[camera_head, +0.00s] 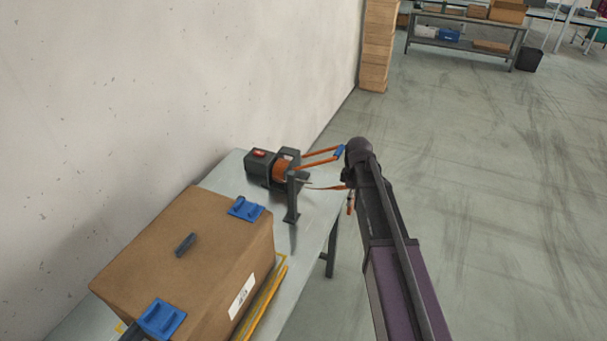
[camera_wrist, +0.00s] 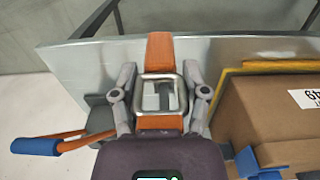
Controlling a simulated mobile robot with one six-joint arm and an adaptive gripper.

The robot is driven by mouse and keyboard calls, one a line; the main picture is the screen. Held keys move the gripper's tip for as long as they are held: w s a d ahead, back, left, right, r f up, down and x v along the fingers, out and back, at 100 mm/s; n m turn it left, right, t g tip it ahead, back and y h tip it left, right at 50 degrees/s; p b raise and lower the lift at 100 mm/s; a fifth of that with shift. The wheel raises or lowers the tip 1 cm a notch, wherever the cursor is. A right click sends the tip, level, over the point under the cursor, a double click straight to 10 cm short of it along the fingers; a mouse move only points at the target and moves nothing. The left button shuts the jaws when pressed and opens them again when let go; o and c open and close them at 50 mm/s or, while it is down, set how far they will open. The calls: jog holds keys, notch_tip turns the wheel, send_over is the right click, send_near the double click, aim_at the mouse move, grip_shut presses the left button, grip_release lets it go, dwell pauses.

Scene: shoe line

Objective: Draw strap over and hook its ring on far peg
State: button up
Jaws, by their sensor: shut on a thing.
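My gripper (camera_wrist: 160,75) has its two grey fingers on either side of a metal rectangular ring (camera_wrist: 146,93) and is shut on it. The orange strap (camera_wrist: 160,50) runs through the ring and up past the table edge in the wrist view. In the head view the strap (camera_head: 325,188) stretches from the orange reel (camera_head: 283,171) toward my gripper (camera_head: 349,185), which is beside the table's right edge. The ring is hidden there by my arm. A short dark bar (camera_head: 185,244) stands on the cardboard box (camera_head: 160,235); I cannot tell if it is a peg.
The box, with blue corner pieces (camera_head: 246,208), fills the near part of the table (camera_head: 228,172). A dark machine (camera_head: 262,165) with a red button and an orange lever with blue grip (camera_head: 339,152) is close to my gripper. A wall borders the left; floor is clear right.

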notch_tip(320, 180, up, 12)
jog(key=p, duration=1.1)
jog(key=shift+r+p, duration=0.15)
jog(key=shift+p, duration=0.2)
jog(key=shift+d, duration=0.15)
